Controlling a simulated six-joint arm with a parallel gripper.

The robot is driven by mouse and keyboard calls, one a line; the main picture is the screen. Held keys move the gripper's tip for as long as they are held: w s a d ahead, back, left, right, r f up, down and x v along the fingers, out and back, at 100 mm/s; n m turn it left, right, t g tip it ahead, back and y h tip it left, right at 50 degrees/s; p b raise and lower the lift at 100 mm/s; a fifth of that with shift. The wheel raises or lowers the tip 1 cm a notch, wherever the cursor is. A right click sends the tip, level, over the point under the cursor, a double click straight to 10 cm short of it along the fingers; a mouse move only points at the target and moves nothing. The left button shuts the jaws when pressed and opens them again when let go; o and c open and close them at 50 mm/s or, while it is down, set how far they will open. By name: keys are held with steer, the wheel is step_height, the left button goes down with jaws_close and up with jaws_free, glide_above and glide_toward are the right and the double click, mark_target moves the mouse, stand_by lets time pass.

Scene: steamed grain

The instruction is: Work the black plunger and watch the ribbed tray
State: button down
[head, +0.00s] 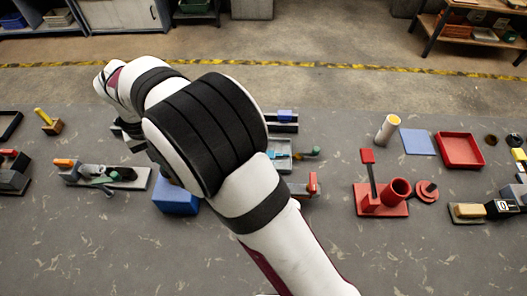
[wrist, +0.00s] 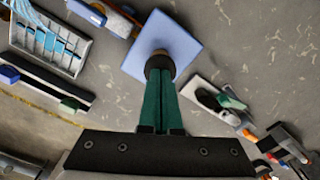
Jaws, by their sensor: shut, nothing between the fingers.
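The blue box (head: 177,200) stands partly behind my arm in the head view. In the wrist view the blue box (wrist: 165,32) has a dark round plunger (wrist: 159,62) on it. My gripper (wrist: 161,82) is shut and empty, its green fingers together at the plunger's near edge. I cannot tell whether they touch it. The ribbed tray (wrist: 48,40), pale grey with blue strips across it, lies to the left in the wrist view. In the head view the tray (head: 280,158) shows just right of my arm, partly covered. My fingertips are hidden there.
A grey base with a green lever (head: 112,177) stands left of the blue box. A red stand with a cup (head: 381,200), a red tray (head: 460,150) and a blue plate (head: 417,142) lie to the right. Open table lies in front.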

step_height(320, 180, up, 7)
steer(key=shift+r, duration=0.2)
stand_by(0.4)
stand_by(1.8)
steer(key=s+d+r+m, duration=0.2)
steer(key=d+m, duration=0.1)
steer(key=d, duration=0.7)
steer(key=s+d+r+m, duration=0.2)
steer(key=d+r, duration=0.1)
steer(key=d, duration=0.6)
steer(key=s+d+f+m+y, duration=0.1)
steer(key=s+d+f+m, duration=0.1)
steer(key=s+d, duration=0.3)
steer(key=s+d+f+m, duration=0.3)
steer(key=s+d, duration=0.3)
steer(key=s, duration=0.3)
steer(key=shift+s+m+y, duration=0.35)
steer(key=shift+m+y, duration=0.05)
steer(key=shift+m, duration=0.4)
